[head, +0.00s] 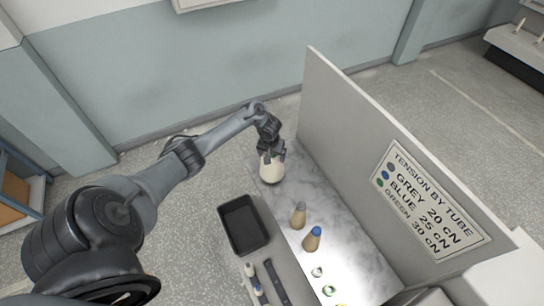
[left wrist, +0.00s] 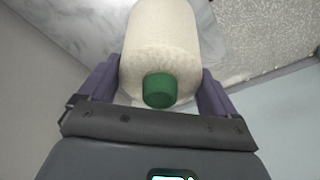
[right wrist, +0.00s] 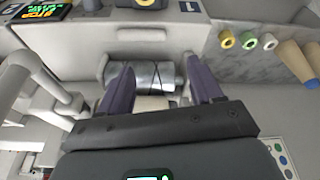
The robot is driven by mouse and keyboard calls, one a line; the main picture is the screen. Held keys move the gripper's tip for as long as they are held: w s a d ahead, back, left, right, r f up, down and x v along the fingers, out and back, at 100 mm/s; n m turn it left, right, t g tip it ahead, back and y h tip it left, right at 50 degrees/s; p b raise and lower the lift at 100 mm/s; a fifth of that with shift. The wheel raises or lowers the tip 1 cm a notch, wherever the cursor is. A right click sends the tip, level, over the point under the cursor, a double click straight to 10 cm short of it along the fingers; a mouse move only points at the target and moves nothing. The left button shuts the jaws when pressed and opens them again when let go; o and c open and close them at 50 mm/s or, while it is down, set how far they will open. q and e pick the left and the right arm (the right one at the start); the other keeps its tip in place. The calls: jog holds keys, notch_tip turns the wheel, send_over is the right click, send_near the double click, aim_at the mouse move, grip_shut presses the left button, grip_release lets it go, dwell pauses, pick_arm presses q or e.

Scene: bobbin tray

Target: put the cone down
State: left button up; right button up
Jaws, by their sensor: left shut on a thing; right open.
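A cream yarn cone (head: 271,170) is at the far end of the marbled bench top in the head view. My left gripper (head: 270,152) is shut on it from above. In the left wrist view the cone (left wrist: 163,45) sits between the two fingers, with its green tube end (left wrist: 159,90) toward the camera. I cannot tell whether its base touches the bench. My right gripper (right wrist: 155,85) is open, with nothing between its fingertips; a metallic cylinder lies beyond them.
A cone with a grey tip (head: 298,215) and one with a blue tip (head: 313,239) stand on the bench. Small rings (head: 329,290) lie nearer. A black tray (head: 243,224) is at the left. A tall panel with a tension sign (head: 432,203) bounds the right side.

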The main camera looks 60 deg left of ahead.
pick_arm(q)
jog(key=shift+f, duration=0.35)
jog(key=o, duration=1.5)
jog(key=shift+f, duration=0.15)
